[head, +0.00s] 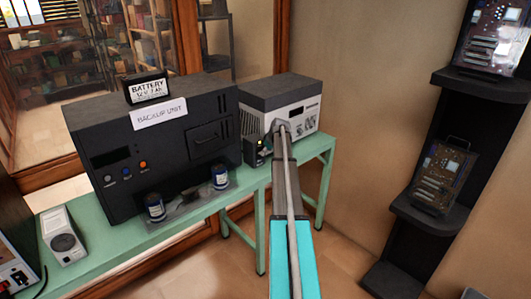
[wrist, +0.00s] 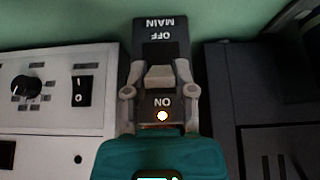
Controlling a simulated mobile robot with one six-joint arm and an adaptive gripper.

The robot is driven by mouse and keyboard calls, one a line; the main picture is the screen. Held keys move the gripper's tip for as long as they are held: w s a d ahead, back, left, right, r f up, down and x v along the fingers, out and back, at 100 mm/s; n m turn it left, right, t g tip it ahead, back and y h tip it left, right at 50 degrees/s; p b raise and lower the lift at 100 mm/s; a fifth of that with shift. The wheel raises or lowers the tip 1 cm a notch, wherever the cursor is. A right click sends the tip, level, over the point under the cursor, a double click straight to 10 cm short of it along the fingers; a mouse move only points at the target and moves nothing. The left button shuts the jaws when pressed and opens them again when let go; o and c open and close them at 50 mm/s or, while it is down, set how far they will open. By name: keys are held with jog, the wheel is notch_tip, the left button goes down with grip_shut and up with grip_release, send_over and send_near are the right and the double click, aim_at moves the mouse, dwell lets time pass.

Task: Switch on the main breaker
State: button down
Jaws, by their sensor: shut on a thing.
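The main breaker (head: 258,150) is a small dark box between the backup unit and the light grey device on the green table. In the wrist view the breaker (wrist: 158,28) appears upside down, with MAIN and OFF at the top and ON below. Its pale lever (wrist: 158,77) sits between the OFF and ON labels. A bright orange-white light shows by ON. My gripper (wrist: 157,88) has a finger on each side of the lever and is shut on it. In the head view my gripper (head: 281,127) reaches the breaker from the front, and my arm hides part of the area.
The black backup unit (head: 158,155) stands left of the breaker, with a battery (head: 146,87) on top. The light grey device (head: 292,109) with knob and switch is close on the other side. Two jars (head: 155,207) stand in front. A dark shelf (head: 427,211) is at right.

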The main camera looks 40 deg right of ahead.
jog(key=shift+w, duration=0.3)
jog(key=shift+c, duration=2.2)
grip_release()
jog(key=shift+s, duration=0.15)
jog(key=shift+s, duration=0.1)
